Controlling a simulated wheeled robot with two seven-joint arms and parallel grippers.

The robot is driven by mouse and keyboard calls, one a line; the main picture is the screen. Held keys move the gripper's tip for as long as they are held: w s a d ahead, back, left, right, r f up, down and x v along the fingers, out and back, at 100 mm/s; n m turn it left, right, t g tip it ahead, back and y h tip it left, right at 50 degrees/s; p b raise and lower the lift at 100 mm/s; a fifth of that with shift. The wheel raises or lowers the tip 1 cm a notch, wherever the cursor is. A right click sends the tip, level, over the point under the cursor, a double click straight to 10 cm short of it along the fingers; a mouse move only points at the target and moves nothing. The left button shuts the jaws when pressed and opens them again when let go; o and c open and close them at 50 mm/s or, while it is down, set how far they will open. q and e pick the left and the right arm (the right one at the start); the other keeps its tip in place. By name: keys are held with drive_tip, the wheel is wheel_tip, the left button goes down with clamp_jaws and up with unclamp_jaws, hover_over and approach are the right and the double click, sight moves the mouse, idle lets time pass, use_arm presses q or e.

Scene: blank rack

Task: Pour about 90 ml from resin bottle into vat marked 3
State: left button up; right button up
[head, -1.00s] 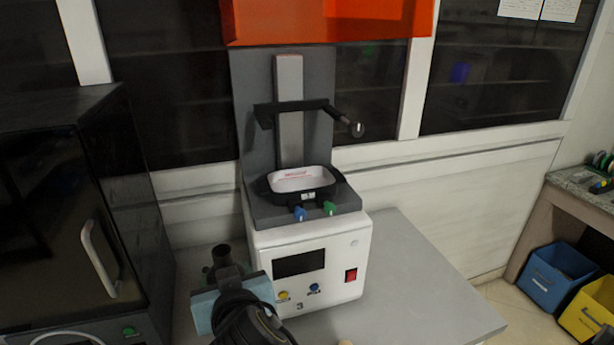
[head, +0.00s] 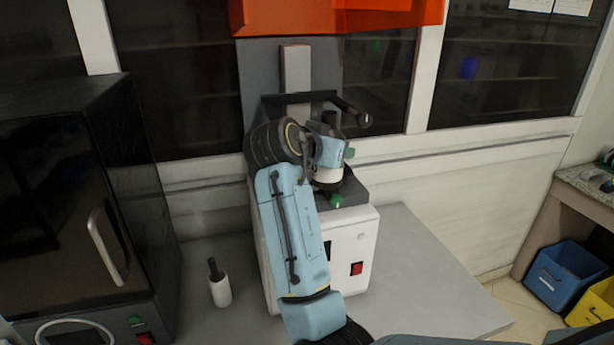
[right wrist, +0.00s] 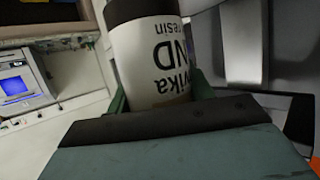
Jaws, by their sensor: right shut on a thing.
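The resin bottle, white with a dark top, is in my right gripper (head: 334,154). Its white lower body (head: 328,177) shows below the gripper in the head view, and it looks about upright. In the right wrist view the bottle (right wrist: 150,60) stands between the green fingers, with label letters upside down. The bottle is over the printer's vat area. The vat is mostly or wholly hidden behind my right arm and the bottle, so I cannot see its contents or mark. My left gripper is not in view.
The white printer (head: 352,245) has an orange cover (head: 335,15) above and a dark arm (head: 350,108) close behind the bottle. A small white container with a dark stem (head: 220,285) stands left. A black cabinet (head: 70,200) is further left. The table (head: 430,275) is clear at right.

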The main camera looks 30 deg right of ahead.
sight(342, 138)
drive_tip(key=shift+w+d+r+m+g+h+b, duration=0.1)
drive_tip(key=shift+d+m+g+h+b, duration=0.1)
drive_tip(key=shift+d, duration=0.35)
drive_tip(key=shift+w+d+r+m+g+h+b, duration=0.1)
drive_tip(key=shift+d+r+m+g, duration=0.1)
drive_tip(key=shift+d, duration=0.4)
drive_tip(key=shift+w+d+r+m+g+h+b, duration=0.1)
drive_tip(key=shift+d+m+b, duration=0.1)
drive_tip(key=shift+d, duration=0.35)
drive_tip(key=shift+w+a+r+n+g+p, duration=0.1)
drive_tip(key=shift+w+r+n+g+p, duration=0.15)
drive_tip(key=shift+n+g+p, duration=0.7)
drive_tip(key=shift+w+a+f+n+g+h+p, duration=0.2)
drive_tip(key=shift+w+f+n+g+p, duration=0.25)
drive_tip(key=shift+n+p, duration=0.3)
drive_tip(key=shift+w+a+f+n+g+h+p, duration=0.1)
drive_tip(key=shift+w+f+n+g+h+p, duration=0.15)
drive_tip(key=shift+f+n+g+p, duration=0.4)
drive_tip(key=shift+s+d+n+g+h+p, duration=0.1)
drive_tip(key=shift+n+g+h+p, duration=0.15)
drive_tip(key=shift+n+p, duration=0.45)
drive_tip(key=shift+s+d+f+n+g+h+p, duration=0.1)
drive_tip(key=shift+s+f+n+g+h+p, duration=0.2)
drive_tip(key=shift+n+p, duration=0.55)
drive_tip(key=shift+s+f+n+g+h+p, duration=0.15)
drive_tip(key=shift+n+g+p, duration=0.3)
drive_tip(key=shift+p, duration=0.75)
drive_tip(key=shift+s+d+f+n+g+h+p, duration=0.1)
drive_tip(key=shift+n+g+h+p, duration=0.2)
drive_tip(key=shift+n+p, duration=0.55)
